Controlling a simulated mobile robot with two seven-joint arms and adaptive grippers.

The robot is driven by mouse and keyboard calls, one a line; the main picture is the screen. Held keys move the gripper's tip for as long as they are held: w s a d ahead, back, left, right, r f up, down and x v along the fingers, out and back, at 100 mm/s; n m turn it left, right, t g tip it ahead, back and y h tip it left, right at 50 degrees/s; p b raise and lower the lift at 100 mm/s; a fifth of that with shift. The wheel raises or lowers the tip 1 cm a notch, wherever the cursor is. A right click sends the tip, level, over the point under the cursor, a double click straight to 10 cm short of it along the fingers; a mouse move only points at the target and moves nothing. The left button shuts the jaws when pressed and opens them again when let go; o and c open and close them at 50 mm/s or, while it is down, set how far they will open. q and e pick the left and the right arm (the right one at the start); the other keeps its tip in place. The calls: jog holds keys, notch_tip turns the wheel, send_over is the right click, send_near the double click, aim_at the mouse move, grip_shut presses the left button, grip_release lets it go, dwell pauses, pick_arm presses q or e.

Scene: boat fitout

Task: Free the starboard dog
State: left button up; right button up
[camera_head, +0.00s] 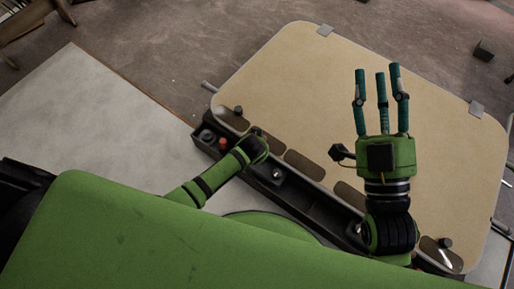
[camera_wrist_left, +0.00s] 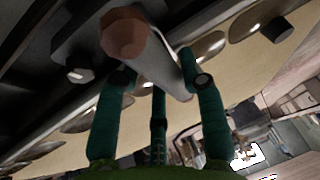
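In the left wrist view a grey dog lever (camera_wrist_left: 163,66) with a copper-brown knob (camera_wrist_left: 124,33) lies between the spread fingers of my left gripper (camera_wrist_left: 156,72). The fingers look straight and apart; firm contact is not clear. In the head view the left hand is hidden by its own arm, near the dark rail. A small orange-brown part (camera_head: 222,143) shows beside that arm; I cannot tell if it is the same knob. My right gripper (camera_head: 378,74) is open and empty above the beige hatch panel (camera_head: 300,90). No label shows which dog is starboard.
A dark rail (camera_head: 322,207) with bolts runs along the panel's near edge. Dark stubs stand at the panel's left (camera_head: 238,110) and lower right (camera_head: 445,242). A small dark block (camera_head: 484,50) lies at the upper right. The pale surface at left (camera_head: 90,120) is clear.

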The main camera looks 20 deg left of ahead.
pick_arm(q)
jog(key=shift+w+a+r, duration=0.15)
jog(key=shift+w, duration=0.1)
